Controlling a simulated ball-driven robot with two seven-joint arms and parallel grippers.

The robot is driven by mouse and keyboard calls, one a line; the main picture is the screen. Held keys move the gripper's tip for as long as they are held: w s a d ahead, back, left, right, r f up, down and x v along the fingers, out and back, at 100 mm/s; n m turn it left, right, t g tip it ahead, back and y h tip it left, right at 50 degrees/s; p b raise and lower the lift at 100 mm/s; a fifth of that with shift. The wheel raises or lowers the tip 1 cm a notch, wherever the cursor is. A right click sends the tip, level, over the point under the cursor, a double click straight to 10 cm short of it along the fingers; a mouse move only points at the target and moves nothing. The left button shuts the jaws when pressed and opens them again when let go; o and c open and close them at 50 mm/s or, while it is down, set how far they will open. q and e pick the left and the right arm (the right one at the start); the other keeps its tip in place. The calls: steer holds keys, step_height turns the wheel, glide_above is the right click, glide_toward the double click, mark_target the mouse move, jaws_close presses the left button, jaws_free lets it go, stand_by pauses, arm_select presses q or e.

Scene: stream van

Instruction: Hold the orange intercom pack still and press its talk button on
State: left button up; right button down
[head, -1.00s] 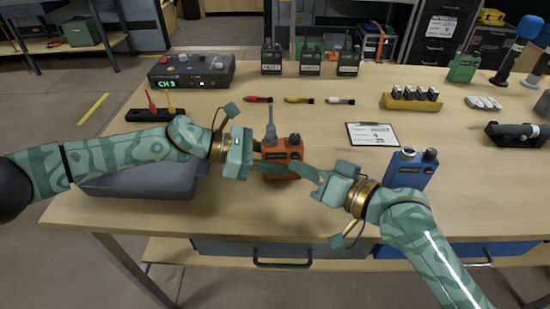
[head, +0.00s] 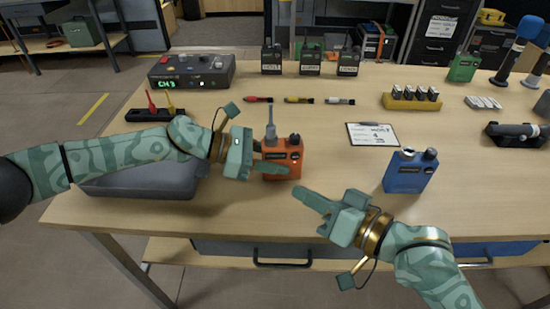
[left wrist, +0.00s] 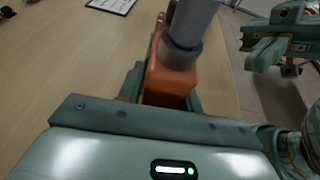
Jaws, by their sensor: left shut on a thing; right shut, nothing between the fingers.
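The orange intercom pack (head: 284,158) stands upright on the table in the head view, with a grey antenna and a dark knob on top. A small light spot shows on its front. My left gripper (head: 268,158) is shut on the pack from the left side. The left wrist view shows the pack (left wrist: 172,84) between its fingers, with the antenna close to the camera. My right gripper (head: 305,194) is shut and empty, in front of the pack to the right and apart from it. The pack's lower front is partly hidden by a left finger.
A blue pack (head: 408,172) stands to the right of my right gripper. A grey bin (head: 140,182) lies under my left arm. A clipboard (head: 372,134) and several markers lie behind. The table between the orange and blue packs is clear.

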arm_select(q)
steer(key=o, duration=1.1)
steer(key=v, duration=1.1)
steer(key=shift+a+r, duration=0.1)
steer(key=shift+a, duration=0.4)
